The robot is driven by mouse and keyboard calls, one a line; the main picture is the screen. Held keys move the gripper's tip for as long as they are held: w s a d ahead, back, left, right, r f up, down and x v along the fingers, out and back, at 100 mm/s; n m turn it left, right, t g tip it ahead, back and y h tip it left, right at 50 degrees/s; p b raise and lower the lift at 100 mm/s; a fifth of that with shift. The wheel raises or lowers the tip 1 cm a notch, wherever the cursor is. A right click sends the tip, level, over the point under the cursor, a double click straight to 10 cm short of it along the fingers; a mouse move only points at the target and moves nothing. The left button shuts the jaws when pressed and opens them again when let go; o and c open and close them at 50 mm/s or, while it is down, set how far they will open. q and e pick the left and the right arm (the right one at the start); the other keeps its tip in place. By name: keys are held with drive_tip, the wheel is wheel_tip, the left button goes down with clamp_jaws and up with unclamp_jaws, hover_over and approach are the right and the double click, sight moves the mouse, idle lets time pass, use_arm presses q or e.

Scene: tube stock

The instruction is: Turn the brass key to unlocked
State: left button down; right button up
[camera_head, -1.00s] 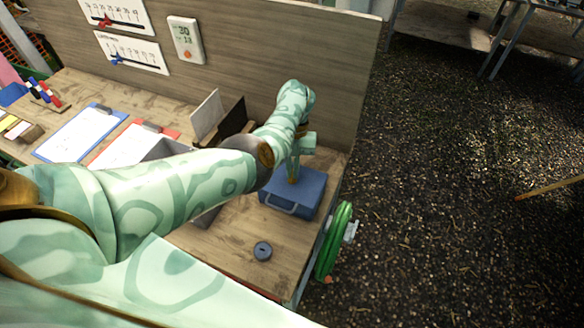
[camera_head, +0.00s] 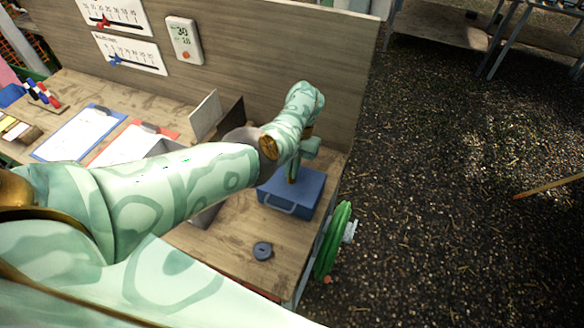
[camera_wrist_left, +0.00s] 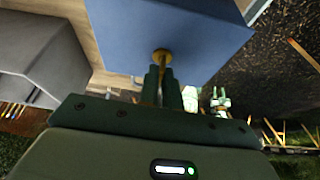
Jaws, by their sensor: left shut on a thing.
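The blue metal box (camera_head: 309,189) with a handle on its front stands at the right end of the desk. It fills the top middle of the left wrist view (camera_wrist_left: 200,40). The brass key (camera_wrist_left: 162,57) sits at the box's lock, and only a little brass shows past the fingertips. My left gripper (camera_wrist_left: 162,74) is shut on the key, its two fingers on either side of the shaft. In the head view the left gripper (camera_head: 293,172) points down at the top of the box. Which way the key is turned cannot be told. My right gripper is not in view.
A dark round disc (camera_head: 262,250) lies in front of the box. A green wheel (camera_head: 333,240) is at the desk's right edge. Clipboards (camera_head: 80,133) and grey trays lie to the left. A wooden panel (camera_head: 260,55) rises behind the box.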

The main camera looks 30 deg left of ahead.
use_arm(q)
drive_tip(key=c, duration=1.6)
unclamp_jaws()
drive_tip(key=b+v, duration=0.1)
drive_tip(key=v, duration=1.5)
drive_tip(key=shift+w, duration=0.15)
